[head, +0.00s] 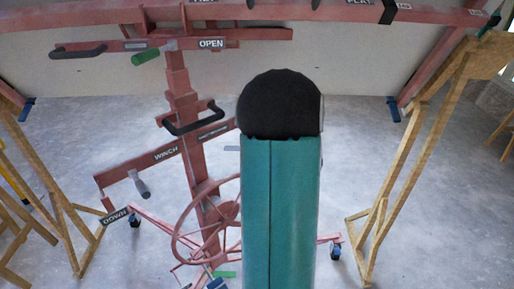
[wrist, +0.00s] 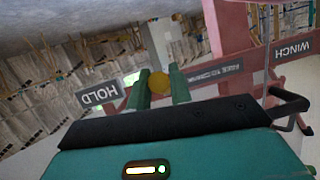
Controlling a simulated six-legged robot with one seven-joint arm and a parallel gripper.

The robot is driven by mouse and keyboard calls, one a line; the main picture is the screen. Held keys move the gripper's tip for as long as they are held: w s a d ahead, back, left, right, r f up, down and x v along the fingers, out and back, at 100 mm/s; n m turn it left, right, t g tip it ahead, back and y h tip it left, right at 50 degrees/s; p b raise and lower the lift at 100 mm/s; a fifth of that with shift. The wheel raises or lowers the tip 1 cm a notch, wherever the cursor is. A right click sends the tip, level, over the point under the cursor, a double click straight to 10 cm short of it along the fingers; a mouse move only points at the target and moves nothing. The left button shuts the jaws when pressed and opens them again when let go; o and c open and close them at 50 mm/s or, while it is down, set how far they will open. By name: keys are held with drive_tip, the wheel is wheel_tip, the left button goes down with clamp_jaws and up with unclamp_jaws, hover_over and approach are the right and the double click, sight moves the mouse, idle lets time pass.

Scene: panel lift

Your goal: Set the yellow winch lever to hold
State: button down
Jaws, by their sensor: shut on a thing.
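In the wrist view the yellow round knob of the winch lever (wrist: 158,83) sits between the two green fingers of my gripper (wrist: 160,88), which is shut on it. The HOLD sign (wrist: 99,92) is upside down just left of the fingers, close to the knob. The WINCH sign (wrist: 292,50) is at the far right on the same red bar. In the head view my teal arm covers the gripper and the yellow lever. The WINCH label (head: 166,154) and the DOWN label (head: 115,216) show left of my arm.
The red panel lift (head: 182,95) stands ahead with a handwheel (head: 180,226), a black handle (head: 190,127) and a green-gripped lever (head: 146,57) near the OPEN label (head: 211,43). Wooden trestles (head: 400,170) flank it.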

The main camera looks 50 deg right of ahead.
drive_tip(key=shift+f, duration=0.2)
idle(0.3)
drive_tip(key=c, duration=1.3)
unclamp_jaws()
drive_tip(key=shift+w, duration=0.1)
drive_tip(key=v, duration=1.4)
drive_tip(key=shift+f, duration=0.25)
